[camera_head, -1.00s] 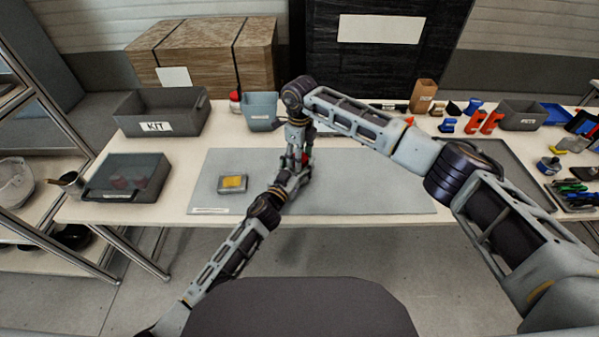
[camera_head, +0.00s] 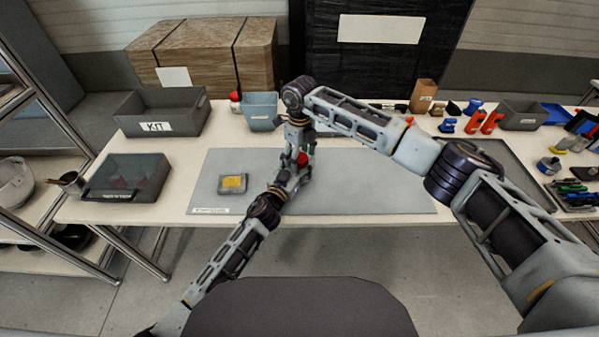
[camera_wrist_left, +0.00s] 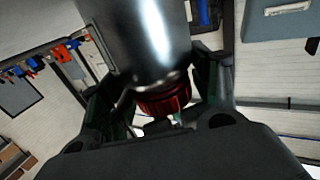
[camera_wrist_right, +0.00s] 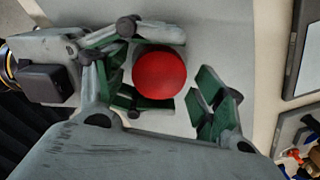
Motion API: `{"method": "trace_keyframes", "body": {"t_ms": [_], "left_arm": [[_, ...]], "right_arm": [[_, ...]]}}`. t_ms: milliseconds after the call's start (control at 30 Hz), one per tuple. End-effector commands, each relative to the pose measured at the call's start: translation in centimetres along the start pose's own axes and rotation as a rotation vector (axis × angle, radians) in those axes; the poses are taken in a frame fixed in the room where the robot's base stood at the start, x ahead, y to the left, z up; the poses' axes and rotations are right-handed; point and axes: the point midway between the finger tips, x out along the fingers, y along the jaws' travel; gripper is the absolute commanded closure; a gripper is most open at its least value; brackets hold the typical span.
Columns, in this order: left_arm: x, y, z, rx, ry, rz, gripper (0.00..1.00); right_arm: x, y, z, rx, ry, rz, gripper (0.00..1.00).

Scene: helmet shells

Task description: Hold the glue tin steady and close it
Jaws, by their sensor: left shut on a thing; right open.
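The glue tin shows in the left wrist view as a shiny grey cylinder (camera_wrist_left: 140,40) with a ribbed red cap (camera_wrist_left: 165,98) at one end. My left gripper (camera_wrist_left: 160,105) is shut on the tin, its fingers on both sides. In the right wrist view the cap (camera_wrist_right: 159,72) is a red disc seen end-on, with the left gripper (camera_wrist_right: 150,75) around it from the left. My right gripper (camera_wrist_right: 160,100) is open above the cap, its fingers apart from it. In the head view the red cap (camera_head: 302,159) shows between the two grippers. How tightly the cap sits is not clear.
A grey mat (camera_head: 370,190) lies under the hands; a small yellow-topped box (camera_head: 233,183) sits on it to the left. A KIT bin (camera_head: 165,112), a lidded dark box (camera_head: 125,178) and a blue-grey bin (camera_head: 260,110) stand around. Tools lie at the right. The mat's right side is clear.

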Motion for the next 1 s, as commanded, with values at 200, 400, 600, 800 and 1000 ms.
{"method": "trace_keyframes", "body": {"t_ms": [200, 400, 600, 800, 1000], "left_arm": [[0.0, 0.0, 0.0, 0.000, 0.000, 0.001, 1.00], [0.0, 0.1, 0.0, 0.000, 0.000, 0.001, 1.00], [0.0, 0.1, 0.0, 0.000, 0.000, 0.001, 1.00], [0.0, 0.0, 0.0, 0.000, 0.000, 0.001, 1.00], [0.0, 0.0, 0.0, 0.000, 0.000, 0.000, 1.00]], "right_arm": [[-0.7, 0.1, 0.1, -0.001, -0.002, 0.001, 0.30], [-2.4, 0.0, 0.1, -0.002, -0.002, -0.001, 0.30], [-4.1, 0.0, 0.1, -0.002, -0.002, 0.000, 0.30], [-4.5, 0.1, 0.0, -0.001, 0.000, 0.001, 0.30], [-4.5, 0.1, 0.0, -0.001, 0.000, 0.001, 0.32]]}}
